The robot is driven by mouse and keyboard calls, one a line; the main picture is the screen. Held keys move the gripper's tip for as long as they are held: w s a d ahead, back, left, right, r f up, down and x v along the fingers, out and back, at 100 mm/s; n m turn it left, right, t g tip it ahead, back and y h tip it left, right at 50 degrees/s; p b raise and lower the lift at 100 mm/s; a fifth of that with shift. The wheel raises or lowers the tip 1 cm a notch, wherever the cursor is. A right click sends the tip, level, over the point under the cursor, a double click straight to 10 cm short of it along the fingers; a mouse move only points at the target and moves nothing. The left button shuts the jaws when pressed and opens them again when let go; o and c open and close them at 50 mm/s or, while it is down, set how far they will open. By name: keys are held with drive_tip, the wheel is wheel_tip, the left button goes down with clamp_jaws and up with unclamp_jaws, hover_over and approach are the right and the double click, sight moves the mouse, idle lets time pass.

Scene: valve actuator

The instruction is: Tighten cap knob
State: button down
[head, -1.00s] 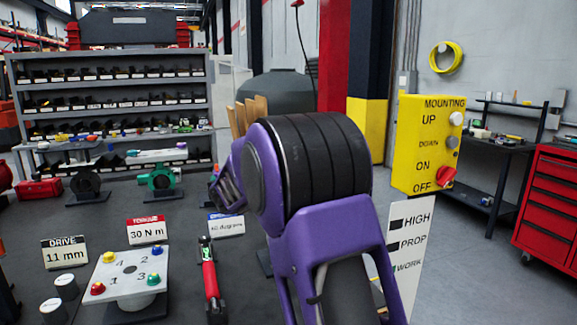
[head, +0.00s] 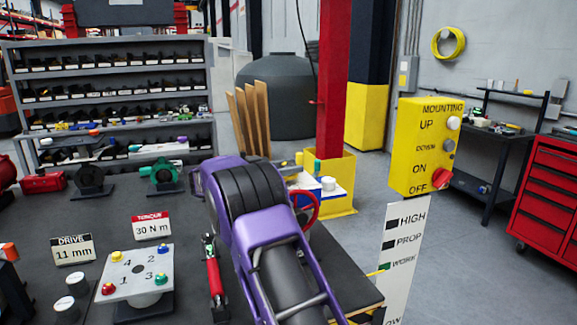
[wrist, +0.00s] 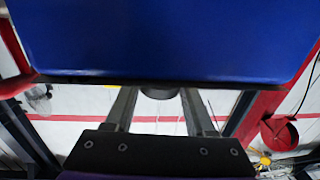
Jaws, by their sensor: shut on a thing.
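My gripper (wrist: 160,91) shows in the wrist view, its two dark fingers on either side of a dark round knob (wrist: 160,96). It is shut on this knob, just below the edge of a large blue body (wrist: 165,40). Whether the knob is the cap knob I cannot tell. In the head view my purple arm hides my gripper. Behind the arm stands a device with a white round cap (head: 328,184), a red curved handle (head: 308,212) and small yellow and green parts.
A plate with four coloured knobs (head: 135,272) stands at the lower left, with white-topped cylinders (head: 76,282) beside it. A red torque tool (head: 213,272) lies close left of my arm. A yellow control box (head: 425,148) stands at the right.

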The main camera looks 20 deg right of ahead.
drive_tip(key=shift+w+r+m+g, duration=0.1)
drive_tip(key=shift+m+g, duration=0.6)
drive_tip(key=shift+g, duration=0.3)
drive_tip(key=shift+m+g, duration=0.3)
drive_tip(key=shift+g, duration=0.3)
drive_tip(key=c, duration=1.6)
unclamp_jaws()
drive_tip(key=shift+w+a+r+m+g, duration=0.25)
drive_tip(key=shift+a+m+g, duration=0.2)
drive_tip(key=shift+g, duration=0.35)
drive_tip(key=shift+s+d+f+m+g, duration=0.1)
drive_tip(key=shift+s+d+m+g, duration=0.1)
drive_tip(key=shift+m+g, duration=0.2)
drive_tip(key=shift+y, duration=0.3)
drive_tip(key=shift+s+d+f+g, duration=0.2)
drive_tip(key=shift+d+f+g, duration=0.1)
drive_tip(key=shift+d, duration=0.05)
drive_tip(key=shift+c, duration=1.2)
unclamp_jaws()
drive_tip(key=shift+d, duration=0.15)
drive_tip(key=shift+a, duration=0.25)
